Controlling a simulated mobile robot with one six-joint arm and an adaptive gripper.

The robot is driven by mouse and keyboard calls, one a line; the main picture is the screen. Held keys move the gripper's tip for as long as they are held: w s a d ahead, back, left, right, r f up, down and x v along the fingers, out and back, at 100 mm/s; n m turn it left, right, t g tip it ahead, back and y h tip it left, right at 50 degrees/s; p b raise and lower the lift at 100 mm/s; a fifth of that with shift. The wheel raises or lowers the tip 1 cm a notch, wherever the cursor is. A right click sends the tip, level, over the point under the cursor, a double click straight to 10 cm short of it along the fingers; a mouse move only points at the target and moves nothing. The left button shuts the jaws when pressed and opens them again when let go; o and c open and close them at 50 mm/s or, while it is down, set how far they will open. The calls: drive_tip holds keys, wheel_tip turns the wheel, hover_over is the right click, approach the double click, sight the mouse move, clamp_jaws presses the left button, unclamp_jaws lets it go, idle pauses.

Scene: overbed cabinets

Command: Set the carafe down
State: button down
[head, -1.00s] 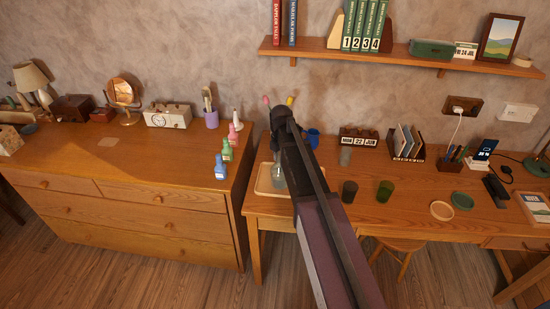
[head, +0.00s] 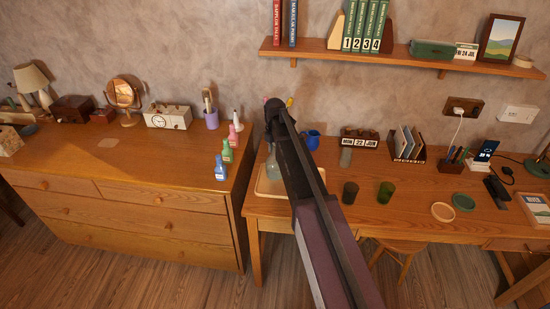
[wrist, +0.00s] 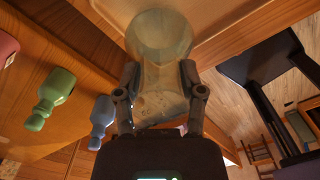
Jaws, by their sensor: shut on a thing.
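The carafe (wrist: 160,38) is clear glass with a round, wide body and fills the top middle of the wrist view. My gripper (wrist: 160,86) is shut on it, one finger on each side. In the head view a part of the carafe (head: 271,166) shows left of my arm, over the wooden tray (head: 266,191) at the left end of the desk. My arm hides the gripper and the rest of the carafe there. I cannot tell whether the carafe touches the tray.
Pink, green and blue bottles (head: 221,168) stand along the right edge of the dresser, left of the tray. On the desk are a blue mug (head: 313,139), a clear glass (head: 345,157), a dark cup (head: 350,192) and a green cup (head: 385,191). A shelf (head: 390,59) hangs above.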

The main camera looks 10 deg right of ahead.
drive_tip(key=shift+w+f+b, duration=0.1)
drive_tip(key=shift+f+b, duration=1.65)
drive_tip(key=shift+f, duration=0.15)
drive_tip(key=shift+c, duration=1)
unclamp_jaws()
wheel_tip(320, 180, up, 12)
drive_tip(key=p, duration=1.2)
drive_tip(key=shift+r, duration=0.2)
